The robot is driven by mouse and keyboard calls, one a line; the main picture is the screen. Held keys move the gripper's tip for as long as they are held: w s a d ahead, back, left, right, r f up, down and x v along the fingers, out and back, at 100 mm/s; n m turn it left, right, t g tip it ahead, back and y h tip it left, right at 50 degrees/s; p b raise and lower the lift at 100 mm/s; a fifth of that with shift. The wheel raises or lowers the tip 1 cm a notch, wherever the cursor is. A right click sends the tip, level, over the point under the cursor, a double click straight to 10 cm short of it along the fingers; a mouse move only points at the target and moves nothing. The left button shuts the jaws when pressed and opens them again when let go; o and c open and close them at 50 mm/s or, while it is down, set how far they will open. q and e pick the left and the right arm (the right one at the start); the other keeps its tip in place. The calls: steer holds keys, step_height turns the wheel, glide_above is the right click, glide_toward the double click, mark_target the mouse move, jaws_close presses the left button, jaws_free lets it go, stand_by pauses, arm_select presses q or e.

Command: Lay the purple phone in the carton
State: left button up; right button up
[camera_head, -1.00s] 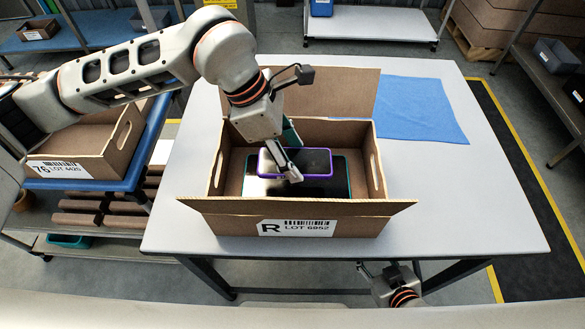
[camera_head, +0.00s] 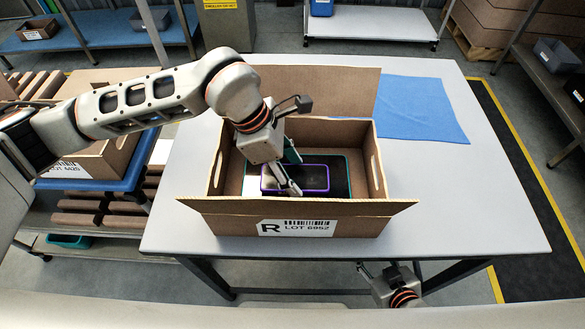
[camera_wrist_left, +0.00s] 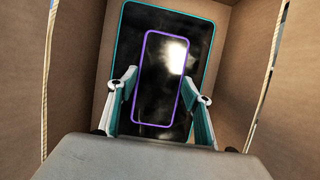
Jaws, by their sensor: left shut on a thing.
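The purple phone (camera_head: 316,178), dark with a purple rim, is inside the open cardboard carton (camera_head: 375,226) on the table. It is over a larger dark tablet with a teal rim (camera_head: 342,182). My left gripper (camera_head: 284,184) reaches down into the carton and is shut on the phone. In the left wrist view the fingers (camera_wrist_left: 159,100) are at both long sides of the phone (camera_wrist_left: 160,65), with the tablet (camera_wrist_left: 130,35) behind it. I cannot tell whether phone and tablet touch. My right gripper (camera_head: 388,272) is small at the bottom edge, away from the carton; its jaw state is unclear.
The carton's flaps stand open at back and front, and its walls are close around my left gripper. A blue cloth (camera_head: 415,108) lies on the table (camera_head: 470,210) at the back right. The table's right side is clear. Another carton (camera_head: 95,160) stands at the left.

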arm_select(q)
steer(key=shift+f, duration=0.4)
steer(key=o, duration=1.2)
steer(key=shift+o, duration=0.2)
steer(key=shift+r, duration=0.25)
steer(key=v, duration=1.2)
steer(key=shift+r, duration=0.4)
